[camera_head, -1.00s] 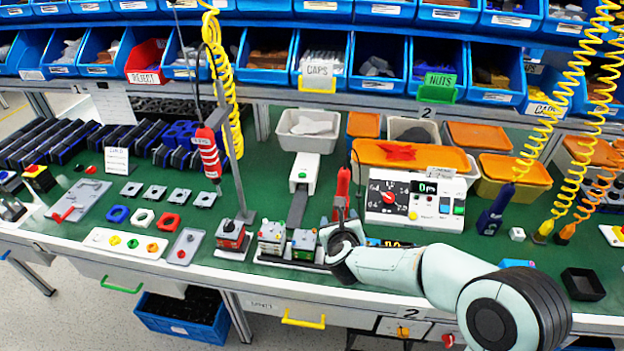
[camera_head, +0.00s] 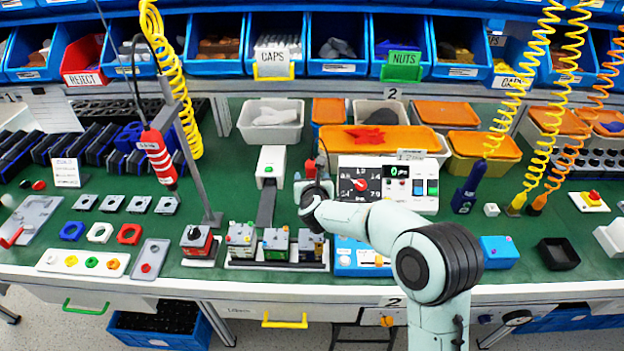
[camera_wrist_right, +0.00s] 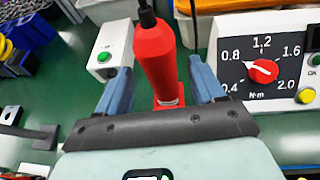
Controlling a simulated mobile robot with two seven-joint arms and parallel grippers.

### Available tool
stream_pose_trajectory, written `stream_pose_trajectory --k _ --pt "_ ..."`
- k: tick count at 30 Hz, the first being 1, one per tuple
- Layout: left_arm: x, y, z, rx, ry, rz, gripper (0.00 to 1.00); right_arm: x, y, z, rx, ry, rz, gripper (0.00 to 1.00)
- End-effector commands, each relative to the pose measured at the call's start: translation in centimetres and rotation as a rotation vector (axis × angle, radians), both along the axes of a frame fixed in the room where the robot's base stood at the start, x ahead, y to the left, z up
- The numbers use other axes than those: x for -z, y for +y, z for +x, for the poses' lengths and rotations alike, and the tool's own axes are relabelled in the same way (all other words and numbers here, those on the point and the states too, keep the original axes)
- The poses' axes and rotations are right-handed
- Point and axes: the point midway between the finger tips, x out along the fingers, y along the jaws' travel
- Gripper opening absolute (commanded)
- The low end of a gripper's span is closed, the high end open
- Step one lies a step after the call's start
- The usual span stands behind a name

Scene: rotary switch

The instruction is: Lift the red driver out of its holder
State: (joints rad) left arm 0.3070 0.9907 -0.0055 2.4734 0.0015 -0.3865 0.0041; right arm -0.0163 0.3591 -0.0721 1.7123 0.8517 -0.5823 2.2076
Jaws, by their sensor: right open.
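The red driver (camera_wrist_right: 155,55) stands upright in the right wrist view, with a dark cord at its top and a red square foot at its base. My right gripper (camera_wrist_right: 160,80) is open, one blue finger on each side of the driver, with gaps visible. In the head view only the driver's upper part (camera_head: 310,168) shows. My right gripper (camera_head: 312,188) hides its lower part and the holder there. My left gripper is not in view.
A torque panel with a red dial (camera_wrist_right: 263,71) stands close at the right. A white box with a green button (camera_wrist_right: 107,50) stands at the left. A red-and-white striped tool (camera_head: 158,156) hangs farther left. Block fixtures (camera_head: 275,243) sit in front.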

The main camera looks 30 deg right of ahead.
Motion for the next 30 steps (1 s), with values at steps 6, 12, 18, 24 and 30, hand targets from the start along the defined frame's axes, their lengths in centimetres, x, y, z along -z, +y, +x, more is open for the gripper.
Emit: stream_pose_trajectory --k 6,12,18,24,30 --pt "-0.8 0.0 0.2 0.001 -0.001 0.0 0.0 1.4 -1.6 2.5 0.002 0.001 -0.003 0.68" --pt "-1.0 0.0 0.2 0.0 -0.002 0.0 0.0 1.8 -1.9 3.2 0.001 0.001 -0.001 0.68" --pt "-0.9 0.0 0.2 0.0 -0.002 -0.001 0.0 1.8 -1.9 3.2 0.0 0.002 -0.002 0.48" --pt "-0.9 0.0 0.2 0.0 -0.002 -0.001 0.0 1.6 -1.9 3.2 0.001 -0.002 -0.003 0.0" --pt "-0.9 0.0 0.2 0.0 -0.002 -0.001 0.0 1.6 -1.9 3.2 0.001 -0.002 -0.003 0.0"
